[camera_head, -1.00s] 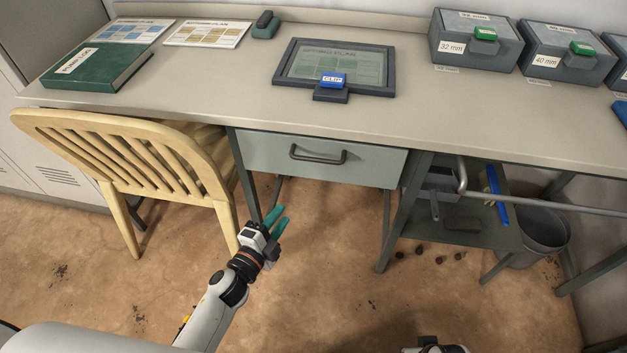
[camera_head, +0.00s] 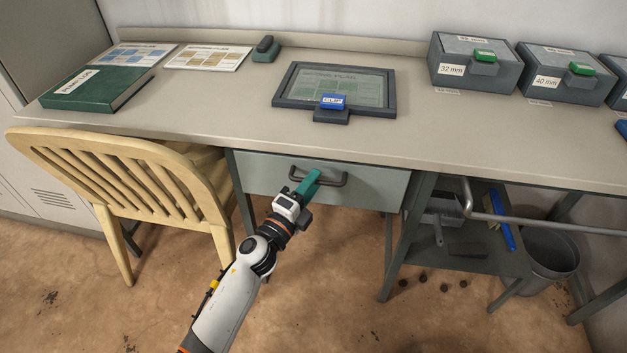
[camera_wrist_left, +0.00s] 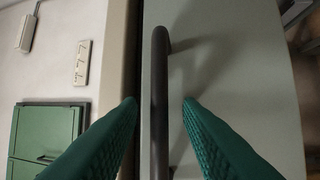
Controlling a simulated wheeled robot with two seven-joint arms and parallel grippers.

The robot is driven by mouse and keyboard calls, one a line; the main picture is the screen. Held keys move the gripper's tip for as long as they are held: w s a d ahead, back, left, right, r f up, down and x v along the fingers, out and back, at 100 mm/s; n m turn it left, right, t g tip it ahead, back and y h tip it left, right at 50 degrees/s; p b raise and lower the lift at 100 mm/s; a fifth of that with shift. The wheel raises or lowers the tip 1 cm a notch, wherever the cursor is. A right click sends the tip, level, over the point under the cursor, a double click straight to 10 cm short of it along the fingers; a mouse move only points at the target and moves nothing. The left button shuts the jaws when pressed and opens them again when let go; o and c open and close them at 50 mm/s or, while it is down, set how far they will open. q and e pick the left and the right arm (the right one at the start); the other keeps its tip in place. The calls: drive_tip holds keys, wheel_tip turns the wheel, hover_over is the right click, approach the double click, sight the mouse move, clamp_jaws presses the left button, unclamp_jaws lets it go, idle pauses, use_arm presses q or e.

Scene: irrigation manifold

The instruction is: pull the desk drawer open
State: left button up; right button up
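The desk drawer (camera_head: 372,187) is shut under the desk top, with a pale grey-green front. Its dark bar handle (camera_head: 336,183) runs across the middle of the front. My left gripper (camera_head: 309,180) is at the left part of the handle in the head view. In the left wrist view its two teal fingers are apart, with the handle (camera_wrist_left: 160,95) standing between them and a gap on each side. The left gripper is open. My right gripper is not in view.
A wooden chair (camera_head: 170,178) stands just left of the drawer. A metal bin (camera_head: 550,256) stands below at right.

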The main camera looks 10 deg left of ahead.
use_arm(q)
drive_tip(key=shift+w+d+r, duration=0.1)
drive_tip(key=shift+w+d, duration=0.15)
drive_tip(key=shift+w, duration=0.3)
clamp_jaws()
drive_tip(key=shift+s+a, duration=0.1)
